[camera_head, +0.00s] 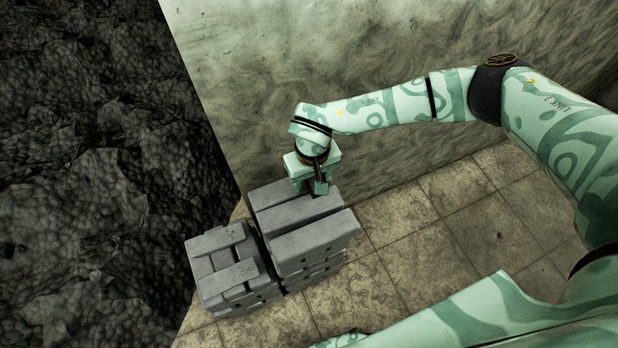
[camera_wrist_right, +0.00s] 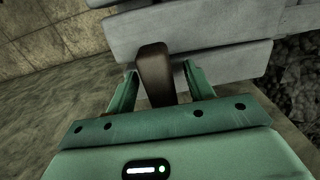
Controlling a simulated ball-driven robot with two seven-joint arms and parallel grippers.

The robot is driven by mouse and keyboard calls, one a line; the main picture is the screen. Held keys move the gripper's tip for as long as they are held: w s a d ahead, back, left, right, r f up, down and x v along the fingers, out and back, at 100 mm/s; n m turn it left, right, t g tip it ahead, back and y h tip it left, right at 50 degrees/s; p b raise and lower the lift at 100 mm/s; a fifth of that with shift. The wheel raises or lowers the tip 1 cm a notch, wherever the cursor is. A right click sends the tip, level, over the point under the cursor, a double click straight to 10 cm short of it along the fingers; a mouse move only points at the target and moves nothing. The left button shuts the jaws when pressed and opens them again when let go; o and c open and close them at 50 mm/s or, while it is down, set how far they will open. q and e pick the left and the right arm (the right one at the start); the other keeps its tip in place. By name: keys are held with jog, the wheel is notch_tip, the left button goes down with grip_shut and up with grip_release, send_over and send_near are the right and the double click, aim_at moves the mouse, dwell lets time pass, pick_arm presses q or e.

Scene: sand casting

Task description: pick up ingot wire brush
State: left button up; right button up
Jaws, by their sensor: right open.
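My right gripper (camera_head: 311,188) is at the back end of the taller stack of grey ingots, pointing down. In the right wrist view its two green fingers (camera_wrist_right: 161,80) are open, one on each side of a dark brown piece (camera_wrist_right: 155,72) that looks like the brush handle. A gap shows on the handle's right side; on its left the finger is close, and I cannot tell whether it touches. The bristles cannot be made out. In the head view the gripper mostly hides the brush. My left gripper is not in view.
The grey ingot stack (camera_head: 315,243) stands next to a lower stack (camera_head: 228,262) on its left. A concrete wall (camera_head: 260,110) rises close behind the gripper. Dark rubble (camera_head: 90,180) fills the left. Tiled floor (camera_head: 430,240) is open to the right.

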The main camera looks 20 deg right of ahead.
jog(key=shift+f, duration=0.35)
jog(key=shift+r, duration=0.15)
jog(key=c, duration=1.1)
